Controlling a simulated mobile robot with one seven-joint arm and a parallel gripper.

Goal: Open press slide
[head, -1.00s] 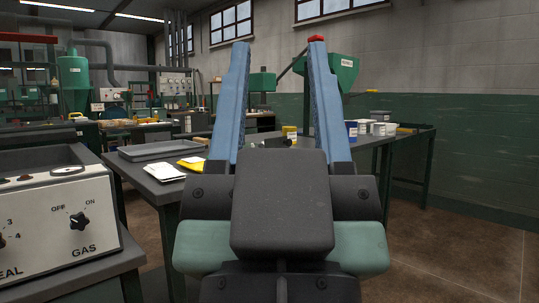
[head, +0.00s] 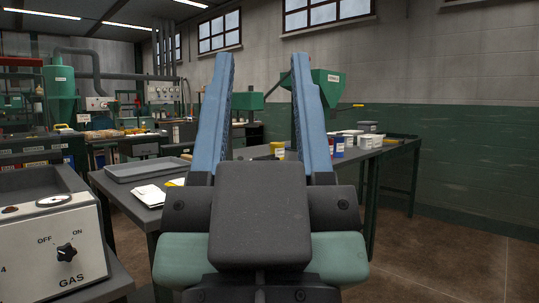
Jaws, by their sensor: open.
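My gripper (head: 262,58) is open and empty, its two blue fingers pointing up and away in the middle of the head view. A green hopper-shaped machine (head: 327,90) stands beyond the right finger, which hides its left part. A thin lever with a yellow end (head: 358,105) sticks out to its right. A smaller green unit (head: 250,101) shows between the fingers, farther off. I cannot tell which part is the press slide. My gripper appears apart from all of these.
A grey control box with a GAS knob (head: 67,253) stands close at the left. A dark table (head: 122,200) holds a grey tray (head: 147,170) and white packets (head: 150,193). White tubs (head: 347,137) stand on the table behind my right finger. The floor at right is clear.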

